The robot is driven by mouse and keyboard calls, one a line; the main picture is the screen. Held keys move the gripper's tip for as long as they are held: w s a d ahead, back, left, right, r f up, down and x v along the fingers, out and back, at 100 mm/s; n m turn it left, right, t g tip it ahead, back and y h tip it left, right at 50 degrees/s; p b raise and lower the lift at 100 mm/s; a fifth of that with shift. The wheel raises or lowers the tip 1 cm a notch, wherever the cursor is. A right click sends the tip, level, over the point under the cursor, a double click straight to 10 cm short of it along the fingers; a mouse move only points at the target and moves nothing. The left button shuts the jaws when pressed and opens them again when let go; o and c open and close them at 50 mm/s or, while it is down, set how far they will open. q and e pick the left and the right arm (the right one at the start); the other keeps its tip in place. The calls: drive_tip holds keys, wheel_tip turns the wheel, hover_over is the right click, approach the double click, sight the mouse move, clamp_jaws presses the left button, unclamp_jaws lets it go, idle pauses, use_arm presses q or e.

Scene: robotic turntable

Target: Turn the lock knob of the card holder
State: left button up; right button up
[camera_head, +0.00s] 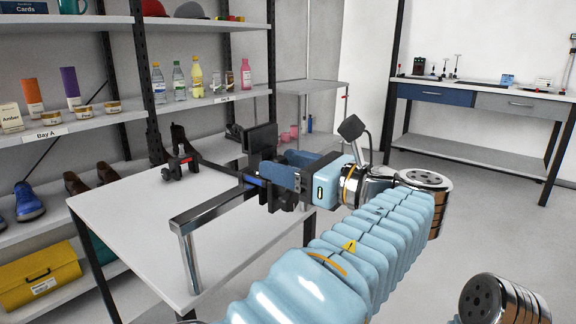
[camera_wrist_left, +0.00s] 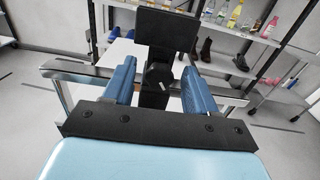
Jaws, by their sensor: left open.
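The card holder's black plate (camera_head: 262,140) stands upright above the white table in the head view. The same plate (camera_wrist_left: 166,28) shows at the top middle of the left wrist view. Below it, a dark round lock knob (camera_wrist_left: 158,74) with a pale mark faces my wrist camera. My left gripper (camera_head: 268,180) points left in the head view, level with the lower part of the holder. Its two blue fingers (camera_wrist_left: 160,86) are open, one on each side of the knob in the picture. I cannot tell whether they touch it. The knob is hidden in the head view.
A metal rail frame (camera_head: 215,207) stands on the white table (camera_head: 130,205) close to the gripper. Another black and red fixture (camera_head: 180,165) sits at the table's back. Shelves with bottles, jars and shoes stand at the left. A workbench (camera_head: 480,97) is far right.

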use_arm(q)
clamp_jaws()
drive_tip(key=shift+n+p, duration=0.4)
drive_tip(key=shift+n, duration=0.8)
drive_tip(key=n, duration=0.3)
unclamp_jaws()
drive_tip(key=p+v, duration=0.1)
drive_tip(key=v, duration=1.2)
drive_tip(key=shift+s+d, duration=0.3)
drive_tip(key=shift+f, duration=0.1)
